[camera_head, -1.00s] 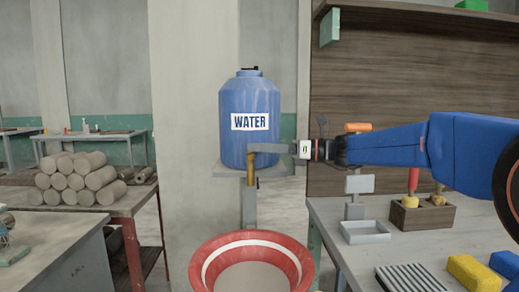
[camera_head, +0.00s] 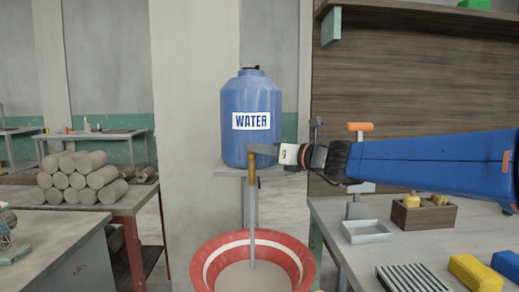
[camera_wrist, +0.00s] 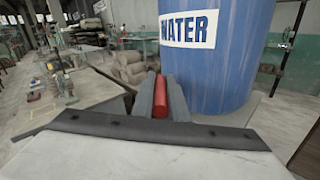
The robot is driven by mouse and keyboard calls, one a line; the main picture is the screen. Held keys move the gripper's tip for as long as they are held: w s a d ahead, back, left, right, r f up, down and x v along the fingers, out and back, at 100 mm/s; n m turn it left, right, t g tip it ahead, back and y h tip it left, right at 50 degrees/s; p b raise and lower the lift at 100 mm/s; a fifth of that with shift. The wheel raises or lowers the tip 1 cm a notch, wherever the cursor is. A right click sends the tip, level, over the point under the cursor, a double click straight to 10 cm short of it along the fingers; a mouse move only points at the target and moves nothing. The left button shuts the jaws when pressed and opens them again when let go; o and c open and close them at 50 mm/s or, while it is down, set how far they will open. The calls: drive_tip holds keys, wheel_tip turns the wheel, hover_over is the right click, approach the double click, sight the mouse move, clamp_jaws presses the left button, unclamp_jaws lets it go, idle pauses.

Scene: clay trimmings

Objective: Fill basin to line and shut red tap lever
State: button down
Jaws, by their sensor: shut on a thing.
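The blue water barrel (camera_head: 250,100) with its WATER label stands on a bracket and also fills the right of the wrist view (camera_wrist: 222,70). A brass tap spout (camera_head: 252,168) points down below it. A thin grey stream (camera_head: 253,225) runs from the spout into the red basin (camera_head: 203,262), which has a white line around its inside.
At right, a bench holds a grey tray (camera_head: 366,232), a ribbed grey plate (camera_head: 412,280), yellow and blue blocks and a wooden box (camera_head: 423,215). At left, clay logs (camera_head: 82,178) are stacked on a table. My arm extends above the right bench.

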drive_tip(key=shift+t, duration=0.3)
drive_tip(key=c, duration=1.7)
unclamp_jaws()
drive_tip(key=shift+c, duration=0.2)
drive_tip(key=shift+s, duration=0.1)
drive_tip(key=v, duration=1.7)
drive_tip(key=shift+r, duration=0.3)
drive_tip(key=shift+s, duration=0.2)
